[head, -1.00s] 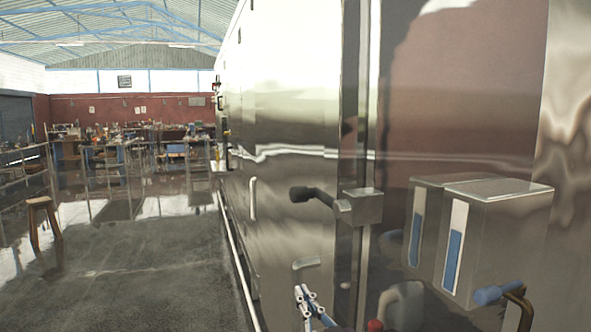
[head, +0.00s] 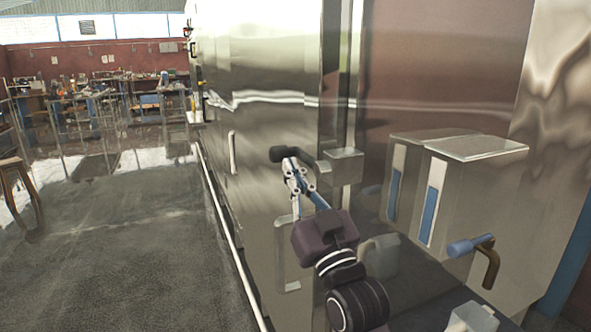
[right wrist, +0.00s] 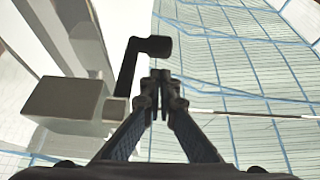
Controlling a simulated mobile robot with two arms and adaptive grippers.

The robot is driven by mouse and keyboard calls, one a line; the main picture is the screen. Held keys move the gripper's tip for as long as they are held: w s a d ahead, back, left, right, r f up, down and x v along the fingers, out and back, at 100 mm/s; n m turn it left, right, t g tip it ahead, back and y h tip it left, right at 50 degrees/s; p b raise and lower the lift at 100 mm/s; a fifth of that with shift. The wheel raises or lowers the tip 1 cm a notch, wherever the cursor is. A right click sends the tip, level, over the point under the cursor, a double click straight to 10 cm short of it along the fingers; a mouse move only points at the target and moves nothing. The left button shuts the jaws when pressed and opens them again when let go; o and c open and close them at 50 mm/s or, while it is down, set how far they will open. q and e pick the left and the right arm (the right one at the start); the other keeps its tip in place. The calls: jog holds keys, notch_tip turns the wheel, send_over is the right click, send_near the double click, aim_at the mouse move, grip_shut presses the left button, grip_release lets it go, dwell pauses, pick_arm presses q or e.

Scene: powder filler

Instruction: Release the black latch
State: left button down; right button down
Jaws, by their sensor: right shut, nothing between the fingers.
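The black latch (head: 281,155) is a dark bent handle with a thick end, reaching left from a steel block (head: 342,166) on the shiny metal machine. My right gripper (head: 291,167) is shut and empty, with its tips overlapping the latch just below the thick end. In the right wrist view the latch (right wrist: 127,72) rises from the block (right wrist: 62,103) and bends right at its top. The gripper tips (right wrist: 161,82) are beside its bar, below the thick end. I cannot tell if they touch it. My left gripper is not in view.
A blue-ended handle (head: 470,246) sticks out from a steel box (head: 470,190) at the right. A thin upright door handle (head: 233,152) is further left. The floor (head: 120,250) left of the machine is open, with a stool (head: 18,190) at the far left.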

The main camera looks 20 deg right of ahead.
aim_at(282, 150)
jog(key=p+x, duration=0.1)
jog(key=x, duration=0.3)
jog(key=shift+w+r+p, duration=0.3)
jog(key=shift+p, duration=0.1)
jog(key=shift+w+r, duration=0.2)
jog(key=shift+w, duration=0.5)
jog(key=shift+f, duration=0.1)
